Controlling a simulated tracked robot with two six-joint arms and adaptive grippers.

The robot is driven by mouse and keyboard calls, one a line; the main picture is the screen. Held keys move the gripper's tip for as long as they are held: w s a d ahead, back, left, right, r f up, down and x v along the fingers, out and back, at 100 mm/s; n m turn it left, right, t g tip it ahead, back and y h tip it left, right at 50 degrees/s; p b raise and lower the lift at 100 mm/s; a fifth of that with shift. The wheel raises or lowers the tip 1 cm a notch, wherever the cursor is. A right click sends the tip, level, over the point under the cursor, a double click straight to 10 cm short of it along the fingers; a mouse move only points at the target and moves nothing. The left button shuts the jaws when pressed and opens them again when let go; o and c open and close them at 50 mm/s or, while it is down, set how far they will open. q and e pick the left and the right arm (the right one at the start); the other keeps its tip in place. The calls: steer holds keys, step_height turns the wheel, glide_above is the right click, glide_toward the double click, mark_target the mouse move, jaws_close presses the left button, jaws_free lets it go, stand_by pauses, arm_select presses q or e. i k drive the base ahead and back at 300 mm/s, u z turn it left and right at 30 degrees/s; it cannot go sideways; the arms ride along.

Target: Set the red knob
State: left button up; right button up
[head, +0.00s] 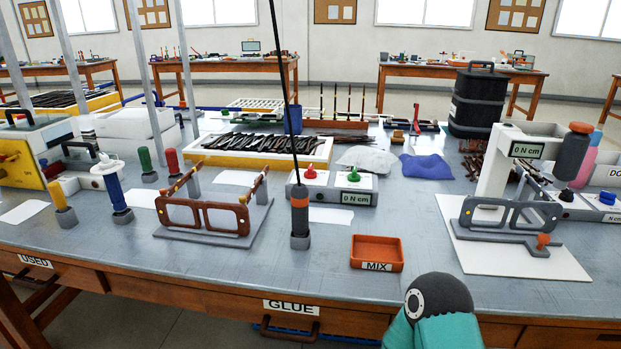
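The red knob (310,170) sits on the left part of a low white and grey box (330,188) in the middle of the table. A green knob (353,175) is on the same box. Its right display (356,198) reads 0 N cm; the left one (299,195) is partly covered by an upright orange and grey tool (300,216). A teal and dark grey arm part of mine shows at the bottom, right of centre. No gripper fingers show in this view.
A black cable rises from the upright tool. Brown eyeglass frames (207,216) rest on a stand at left, grey ones (510,214) at right. An orange MIX tray (376,252) is near the front edge. A blue cloth (427,166) lies behind.

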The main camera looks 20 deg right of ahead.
mark_target(309, 173)
steer(key=z, duration=0.75)
steer(key=i, duration=0.15)
steer(key=u, duration=2.95)
steer(key=k, duration=0.2)
steer(key=z, duration=0.55)
steer(key=k, duration=0.8)
steer(key=z, duration=0.95)
